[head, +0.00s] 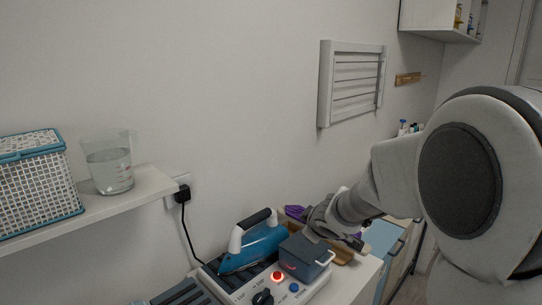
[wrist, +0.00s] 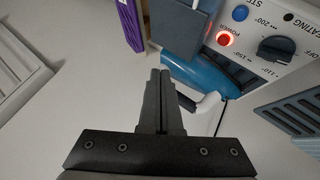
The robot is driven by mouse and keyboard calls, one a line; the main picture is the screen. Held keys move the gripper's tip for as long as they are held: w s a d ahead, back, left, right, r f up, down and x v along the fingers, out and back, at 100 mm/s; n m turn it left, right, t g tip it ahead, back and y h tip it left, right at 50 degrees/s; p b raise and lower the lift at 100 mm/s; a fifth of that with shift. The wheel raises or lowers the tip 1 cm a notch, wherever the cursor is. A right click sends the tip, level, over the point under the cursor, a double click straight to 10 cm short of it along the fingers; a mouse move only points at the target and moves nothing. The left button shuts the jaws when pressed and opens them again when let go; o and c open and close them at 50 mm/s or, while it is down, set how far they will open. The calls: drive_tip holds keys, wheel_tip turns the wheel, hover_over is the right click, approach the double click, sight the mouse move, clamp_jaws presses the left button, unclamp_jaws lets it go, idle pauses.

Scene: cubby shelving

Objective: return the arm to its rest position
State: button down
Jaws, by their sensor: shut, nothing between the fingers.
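My gripper (wrist: 160,72) is shut and empty, its two dark fingers pressed together in the wrist view. In the head view my arm reaches in from the right, and my gripper hangs over the counter beside the grey-blue box (head: 304,256). The box partly hides what lies behind it, and the fingertips are hard to make out there. In the wrist view the box (wrist: 187,22) and the blue iron (wrist: 192,76) lie just beyond the fingertips; I cannot tell whether they touch.
The blue iron (head: 262,246) stands on the control station with a lit red button (head: 277,276). A purple item (head: 295,212) is behind the box. A white shelf (head: 150,184) at left holds a glass beaker (head: 110,166) and a lidded basket (head: 38,188). A louvred panel (head: 352,84) hangs on the wall.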

drive_tip(key=s+d+r+m+g+h+p, duration=0.1)
drive_tip(key=s+d+r+m+h, duration=0.15)
drive_tip(key=s+d+r, duration=0.35)
drive_tip(key=s+d+r+m+h+p, duration=0.1)
drive_tip(key=s+r+m, duration=0.3)
drive_tip(key=s, duration=0.4)
drive_tip(key=s+a+m+g+y+p, duration=0.1)
drive_tip(key=s+m, duration=0.1)
drive_tip(key=s, duration=0.7)
drive_tip(key=s+a+r+m+g+y+p, duration=0.1)
drive_tip(key=s+m+g, duration=0.1)
drive_tip(key=s, duration=0.6)
drive_tip(key=shift+s+a+r, duration=0.3)
drive_tip(key=shift+s, duration=0.05)
